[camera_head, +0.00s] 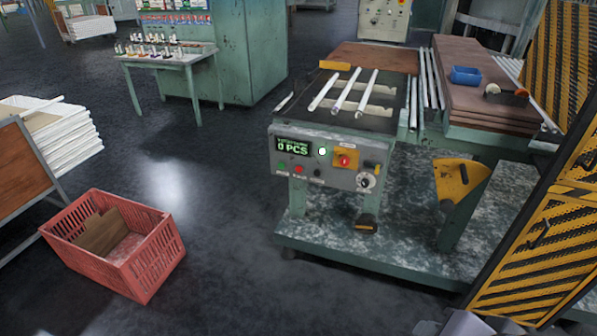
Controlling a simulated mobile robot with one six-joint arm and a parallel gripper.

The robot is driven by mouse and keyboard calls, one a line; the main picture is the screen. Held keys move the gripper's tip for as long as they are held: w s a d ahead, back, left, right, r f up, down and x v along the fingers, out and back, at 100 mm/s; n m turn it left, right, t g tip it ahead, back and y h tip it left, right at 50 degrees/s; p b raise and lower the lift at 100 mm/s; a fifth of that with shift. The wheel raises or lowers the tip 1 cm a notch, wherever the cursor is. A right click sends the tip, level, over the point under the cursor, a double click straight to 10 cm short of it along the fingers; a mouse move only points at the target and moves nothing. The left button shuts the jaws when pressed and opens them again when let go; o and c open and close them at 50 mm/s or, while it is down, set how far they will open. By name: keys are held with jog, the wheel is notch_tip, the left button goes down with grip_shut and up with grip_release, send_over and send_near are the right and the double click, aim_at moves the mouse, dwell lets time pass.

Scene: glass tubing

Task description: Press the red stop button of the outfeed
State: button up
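The outfeed's grey control panel (335,178) faces me on the front of a green machine table. A small red button (299,169) sits in its lower row, between a green button (281,165) and a black one (317,173). A larger red mushroom button (344,160) sits on a yellow plate to the upper right. Their labels are too small to read. The display (292,146) reads 0 PCS, and a lamp (322,151) beside it glows greenish white. My gripper is not in view; nothing touches the panel.
Several glass tubes (353,92) lie on the table above the panel. A yellow-black striped guard (540,245) stands at the right. A red crate (160,262) sits on the floor at the lower left. The dark floor between crate and machine is clear.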

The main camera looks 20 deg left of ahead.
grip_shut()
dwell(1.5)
